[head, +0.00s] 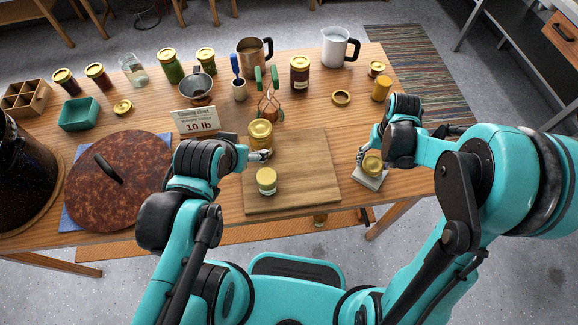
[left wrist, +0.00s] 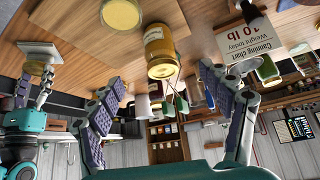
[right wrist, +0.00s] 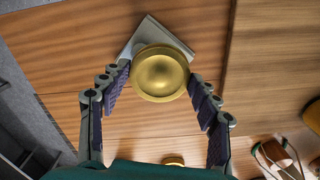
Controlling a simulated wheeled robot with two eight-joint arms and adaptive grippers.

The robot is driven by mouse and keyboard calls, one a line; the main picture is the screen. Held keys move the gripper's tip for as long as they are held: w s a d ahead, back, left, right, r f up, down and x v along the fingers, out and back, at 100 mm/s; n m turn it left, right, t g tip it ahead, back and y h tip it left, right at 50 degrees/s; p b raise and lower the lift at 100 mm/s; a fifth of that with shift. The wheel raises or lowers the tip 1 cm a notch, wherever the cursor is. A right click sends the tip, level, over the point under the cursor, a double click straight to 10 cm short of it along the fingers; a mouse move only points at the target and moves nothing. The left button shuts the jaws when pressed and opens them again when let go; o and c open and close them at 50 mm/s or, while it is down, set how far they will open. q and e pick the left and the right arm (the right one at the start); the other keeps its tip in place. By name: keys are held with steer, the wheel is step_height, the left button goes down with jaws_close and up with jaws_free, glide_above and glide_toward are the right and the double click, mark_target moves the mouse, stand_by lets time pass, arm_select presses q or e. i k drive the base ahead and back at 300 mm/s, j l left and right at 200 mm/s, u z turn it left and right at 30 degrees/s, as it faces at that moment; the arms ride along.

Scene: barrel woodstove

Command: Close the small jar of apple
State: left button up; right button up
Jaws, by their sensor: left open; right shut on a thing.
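A small jar with a pale yellow top (head: 266,181) stands upright near the front of the cutting board (head: 318,178); that round top also shows at the upper edge of the left wrist view (left wrist: 122,13). A larger jar with a gold lid (head: 260,134) stands behind it. My left gripper (head: 260,155) is open and empty, close to the larger jar, which shows beyond its fingers in the left wrist view (left wrist: 160,45). My right gripper (head: 367,155) is shut on a gold lid (right wrist: 160,73) over a small grey square stand (right wrist: 151,35), right of the board.
A canning chart card (head: 197,121), a jar-lifter with green handles (head: 267,95) and several filled jars stand farther back. A speckled brown round lid (head: 118,180) lies at left. The board's right half is clear.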

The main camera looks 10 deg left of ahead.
mark_target(266, 176)
steer(key=k, duration=1.25)
steer(key=u, duration=1.65)
steer(key=k+l+u, duration=0.15)
steer(key=l, duration=0.15)
steer(key=k+l, duration=0.15)
steer(key=l, duration=0.3)
steer(key=k+l, duration=0.1)
steer(key=l, duration=0.35)
steer(key=k+l, duration=0.15)
steer(key=l, duration=0.25)
steer(key=k+l, duration=0.1)
steer(key=l, duration=0.35)
